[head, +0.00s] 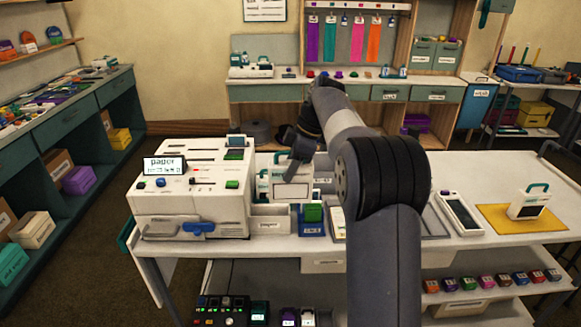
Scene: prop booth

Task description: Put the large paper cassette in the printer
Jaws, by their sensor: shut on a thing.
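The printer (190,205) is a bulky white machine at the left of the white table, with a small lit display, a green button and a blue handle low on its front. My gripper (293,174) is at the right of the printer, shut on a white cassette (291,191). This cassette hangs upright above the table, apart from the printer's right side. My gripper's fingers are small and partly hidden. Another white cassette (528,205) with a teal handle stands on a yellow mat (492,222) at the right. I cannot tell which one is the large one.
Blue and green items (312,215) and white bins crowd the table below the held cassette. A dark-screened handheld device (459,212) lies left of the yellow mat. A lower shelf (485,293) holds several coloured blocks. My arm hides the table's middle.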

